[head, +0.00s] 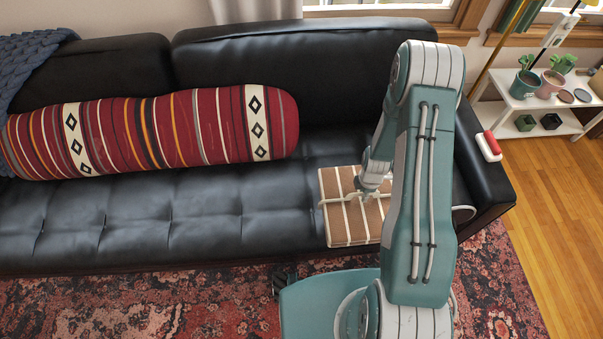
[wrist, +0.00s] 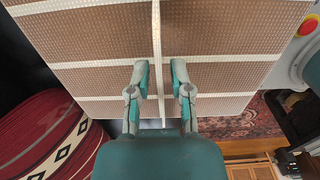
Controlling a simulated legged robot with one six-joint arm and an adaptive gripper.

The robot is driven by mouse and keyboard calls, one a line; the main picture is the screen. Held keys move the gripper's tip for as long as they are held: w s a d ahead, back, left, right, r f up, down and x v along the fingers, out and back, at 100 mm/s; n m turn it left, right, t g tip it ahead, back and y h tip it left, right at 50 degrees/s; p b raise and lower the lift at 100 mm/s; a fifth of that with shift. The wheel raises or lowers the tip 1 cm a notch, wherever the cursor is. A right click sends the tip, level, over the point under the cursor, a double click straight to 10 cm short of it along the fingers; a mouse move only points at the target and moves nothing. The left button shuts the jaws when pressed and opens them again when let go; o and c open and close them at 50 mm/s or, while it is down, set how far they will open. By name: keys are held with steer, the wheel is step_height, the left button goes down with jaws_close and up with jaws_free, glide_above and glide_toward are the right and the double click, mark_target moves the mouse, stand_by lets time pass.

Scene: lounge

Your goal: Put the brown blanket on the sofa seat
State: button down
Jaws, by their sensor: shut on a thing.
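The brown blanket (head: 340,228) is a folded, flat block with cream stripes and a cream tie across its top. In the head view it is over the right part of the black sofa seat (head: 200,215), near the front edge. I cannot tell whether it touches the seat or hangs just above it. My gripper (head: 366,193) is over the blanket's top, and my arm hides part of its right side. In the wrist view the blanket (wrist: 90,48) fills the upper part, and my gripper (wrist: 159,85) is shut on it at the cream tie.
A red striped bolster (head: 200,128) lies along the sofa's left and middle. A blue knitted throw (head: 25,65) hangs at the far left. The seat's front middle is clear.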

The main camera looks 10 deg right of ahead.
mark_target(343, 184)
steer(key=w+a+f, duration=0.1)
steer(key=w, duration=0.1)
steer(key=w+a+f, duration=0.1)
steer(key=w+a, duration=0.1)
steer(key=w+a+f, duration=0.1)
steer(key=w+a, duration=0.1)
steer(key=shift+a+f, duration=0.15)
steer(key=shift+f, duration=0.15)
steer(key=w+a+f, duration=0.2)
steer(key=f, duration=0.1)
steer(key=w+f, duration=0.1)
steer(key=f, duration=0.1)
steer(key=shift+w+a, duration=0.25)
steer(key=shift+a, duration=0.15)
steer(key=shift+w+a+f, duration=0.1)
steer(key=shift+w+f, duration=0.25)
steer(key=shift+f, duration=0.05)
steer(key=f, duration=0.3)
steer(key=shift+w+a+f, duration=0.1)
steer(key=shift+a+f, duration=0.15)
steer(key=shift+a, duration=0.1)
steer(key=c, duration=0.5)
jaws_free()
steer(key=shift+d, duration=0.1)
steer(key=shift+c, duration=0.2)
